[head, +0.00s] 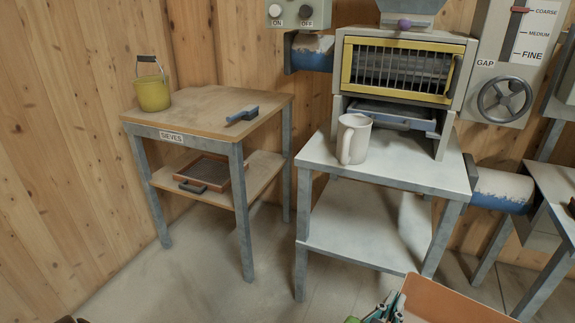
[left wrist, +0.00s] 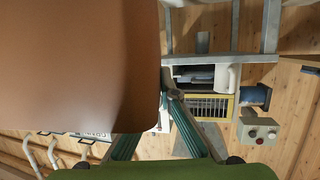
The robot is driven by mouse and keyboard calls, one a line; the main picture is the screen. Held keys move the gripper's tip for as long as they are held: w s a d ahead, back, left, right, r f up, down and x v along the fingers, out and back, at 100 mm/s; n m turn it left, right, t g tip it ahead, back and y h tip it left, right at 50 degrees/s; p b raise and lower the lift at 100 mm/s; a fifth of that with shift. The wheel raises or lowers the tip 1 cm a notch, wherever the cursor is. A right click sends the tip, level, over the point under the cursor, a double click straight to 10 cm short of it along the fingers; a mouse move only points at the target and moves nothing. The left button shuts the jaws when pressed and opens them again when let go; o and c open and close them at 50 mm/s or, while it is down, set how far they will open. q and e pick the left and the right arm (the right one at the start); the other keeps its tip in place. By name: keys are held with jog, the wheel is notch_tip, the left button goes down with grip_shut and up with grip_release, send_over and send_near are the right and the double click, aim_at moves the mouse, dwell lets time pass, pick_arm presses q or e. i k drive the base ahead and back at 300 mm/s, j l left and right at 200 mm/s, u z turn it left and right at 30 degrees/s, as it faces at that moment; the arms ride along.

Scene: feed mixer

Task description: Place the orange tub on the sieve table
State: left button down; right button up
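The orange tub (head: 450,304) is at the bottom right of the head view, cut off by the lower edge. It also fills the upper left of the left wrist view (left wrist: 80,60), very close. My left gripper (head: 384,312) is at the tub's left edge; in the left wrist view its fingers (left wrist: 166,90) come together at the tub's wall and appear closed on it. The sieve table (head: 200,114), labelled SIEVES, stands at left with a wooden top and a lower shelf. My right gripper is not in view.
On the sieve table are a yellow-green bucket (head: 153,93) at back left and a blue brush (head: 243,114) at right; the top between and in front is clear. Sieves (head: 205,172) lie on its shelf. A grey stand (head: 410,165) with a white jug (head: 354,138) is right of it.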

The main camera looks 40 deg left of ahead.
aim_at(206, 105)
jog(key=i+j+u, duration=0.15)
jog(key=u, duration=1.2)
